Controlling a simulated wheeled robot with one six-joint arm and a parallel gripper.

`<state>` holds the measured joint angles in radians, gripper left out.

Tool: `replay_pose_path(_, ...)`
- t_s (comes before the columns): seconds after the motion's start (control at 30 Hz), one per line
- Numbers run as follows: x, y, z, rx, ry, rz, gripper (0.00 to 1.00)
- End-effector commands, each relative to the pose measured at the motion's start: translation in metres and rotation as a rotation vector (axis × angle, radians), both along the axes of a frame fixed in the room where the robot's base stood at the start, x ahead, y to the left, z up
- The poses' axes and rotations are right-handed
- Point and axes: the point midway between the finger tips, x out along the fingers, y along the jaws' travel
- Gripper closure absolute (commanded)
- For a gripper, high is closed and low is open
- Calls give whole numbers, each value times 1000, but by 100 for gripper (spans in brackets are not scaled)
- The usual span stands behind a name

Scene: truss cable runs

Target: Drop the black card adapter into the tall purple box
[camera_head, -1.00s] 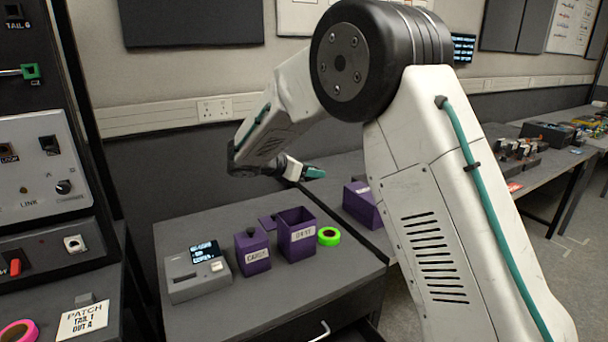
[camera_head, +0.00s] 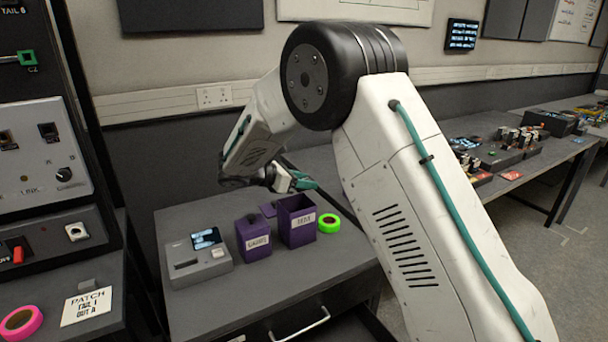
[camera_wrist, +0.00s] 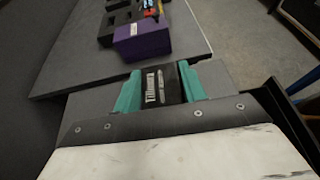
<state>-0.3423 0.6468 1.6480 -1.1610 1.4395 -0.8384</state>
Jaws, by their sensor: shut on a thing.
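My gripper (camera_head: 303,181) is raised above the back of the grey desk, behind the purple boxes. In the wrist view its teal fingers (camera_wrist: 159,88) are shut on a black card adapter (camera_wrist: 153,86) with white lettering. The adapter cannot be made out in the head view. The tall purple box (camera_head: 297,230) stands upright on the desk, open at the top, with a white label. A shorter purple box (camera_head: 253,242) with a dark knob on top and a white label stands just left of it. My gripper is apart from both boxes.
A grey device with a screen (camera_head: 200,262) stands left of the boxes, and a green tape roll (camera_head: 329,223) lies to their right. A flat purple piece (camera_head: 268,210) lies behind them. Another labelled purple box (camera_wrist: 142,42) shows in the wrist view, with dark gear beyond.

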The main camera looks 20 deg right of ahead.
Motion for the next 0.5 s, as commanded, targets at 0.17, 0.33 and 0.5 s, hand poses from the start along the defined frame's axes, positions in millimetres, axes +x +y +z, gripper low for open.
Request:
replay_pose_path(0.17,0,0,0,0,0,0,81)
replay_pose_path(0.33,0,0,0,0,0,1,33)
replay_pose_path(0.5,0,0,0,0,0,1,33)
